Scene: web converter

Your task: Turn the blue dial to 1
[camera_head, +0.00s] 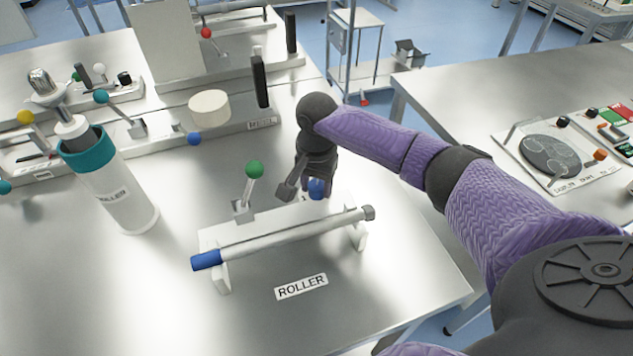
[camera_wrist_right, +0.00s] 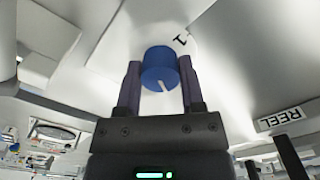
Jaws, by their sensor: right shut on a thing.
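The blue dial (camera_head: 316,188) is on the back of the white roller stand (camera_head: 210,238), behind the roller bar. In the right wrist view the dial (camera_wrist_right: 160,68) sits between the two fingers of my right gripper (camera_wrist_right: 160,80), which is shut on its sides. A white line on the dial's face points toward the bottom of that view, slightly right. A black "1" mark (camera_wrist_right: 180,42) is on the white surface beyond the dial, to its upper right. My right gripper (camera_head: 303,187) reaches the dial from behind in the head view. My left gripper is not in view.
A green-knobbed lever (camera_head: 254,170) stands left of the dial. The roller bar (camera_head: 290,235) with a blue end lies in front. A white cylinder with a teal collar (camera_head: 112,185) stands at left. The metal table is clear around the ROLLER label (camera_head: 301,286).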

